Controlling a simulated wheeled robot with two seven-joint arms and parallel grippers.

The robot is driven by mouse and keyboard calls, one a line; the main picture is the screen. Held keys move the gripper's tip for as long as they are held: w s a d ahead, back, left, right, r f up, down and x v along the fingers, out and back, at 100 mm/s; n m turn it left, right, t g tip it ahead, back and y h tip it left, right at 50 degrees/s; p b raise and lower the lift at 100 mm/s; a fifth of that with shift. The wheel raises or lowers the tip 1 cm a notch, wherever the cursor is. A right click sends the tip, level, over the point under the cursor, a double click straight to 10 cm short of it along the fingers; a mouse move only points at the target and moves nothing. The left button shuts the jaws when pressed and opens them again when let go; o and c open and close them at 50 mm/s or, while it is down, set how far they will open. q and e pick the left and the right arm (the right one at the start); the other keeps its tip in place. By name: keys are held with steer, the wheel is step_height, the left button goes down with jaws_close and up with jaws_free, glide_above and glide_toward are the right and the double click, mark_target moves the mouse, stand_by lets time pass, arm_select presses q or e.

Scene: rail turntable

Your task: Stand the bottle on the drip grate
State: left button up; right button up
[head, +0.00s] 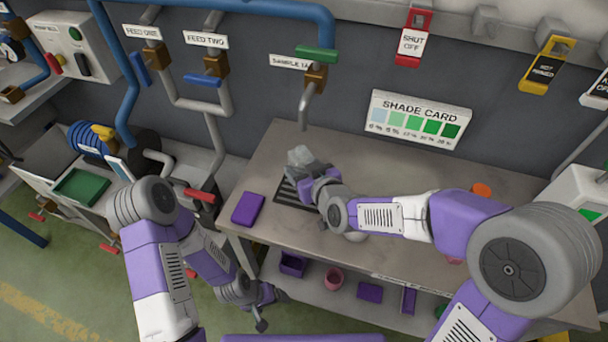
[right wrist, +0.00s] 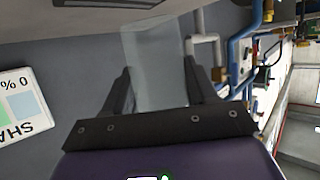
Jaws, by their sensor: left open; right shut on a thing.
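The bottle (head: 300,156) is pale and see-through. My right gripper (head: 312,172) is shut on it, and it also shows between the two dark fingers in the right wrist view (right wrist: 155,65). The drip grate (head: 288,194) is a dark slatted panel in the bench top, partly hidden by my right gripper. The bottle appears at the back edge of the grate, below the sample tap spout (head: 305,108). I cannot tell whether its base touches anything. My left gripper (head: 272,309) is open and empty, low in front of the bench.
A purple block (head: 248,208) lies on the bench left of the grate. The shade card (head: 418,119) stands at the back of the bench, and an orange round thing (head: 481,190) is at right. The lower shelf holds a purple bin (head: 293,264) and a pink cup (head: 334,279).

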steer(key=shift+w+d, duration=0.2)
steer(key=shift+w, duration=0.2)
steer(key=shift+f+b, duration=0.85)
steer(key=shift+f, duration=0.9)
steer(key=shift+f, duration=0.1)
steer(key=o, duration=1.1)
steer(key=shift+c, duration=0.2)
